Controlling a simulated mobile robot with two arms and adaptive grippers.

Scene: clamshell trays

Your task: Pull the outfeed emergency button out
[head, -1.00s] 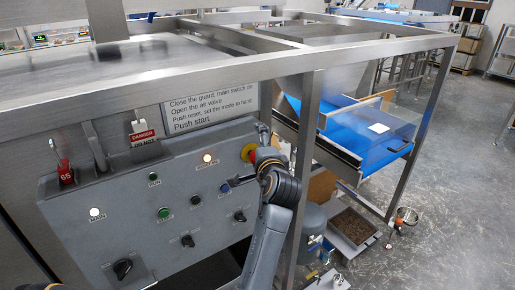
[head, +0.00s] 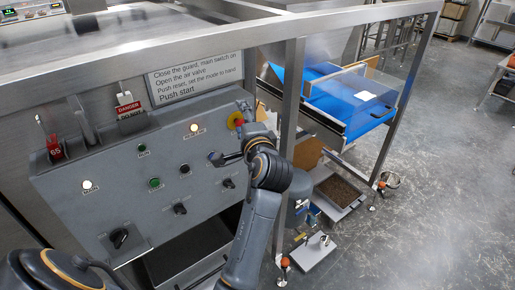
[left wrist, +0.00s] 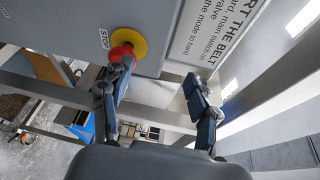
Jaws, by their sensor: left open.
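The emergency button (left wrist: 122,52) is a red mushroom head on a round yellow collar marked STOP, in the left wrist view. My left gripper (head: 230,140) is in front of this part of the panel. In the left wrist view the gripper (left wrist: 157,76) is open and empty. Its left finger overlaps the red head's lower edge; I cannot tell if they touch. Its right finger is well apart from the button. My right gripper is not in view.
The grey panel (head: 110,195) carries several lamps, knobs and a green button (head: 154,184). A steel frame post (head: 290,105) stands right of the button, before a blue conveyor (head: 330,100). An instruction sign (head: 195,77) is above.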

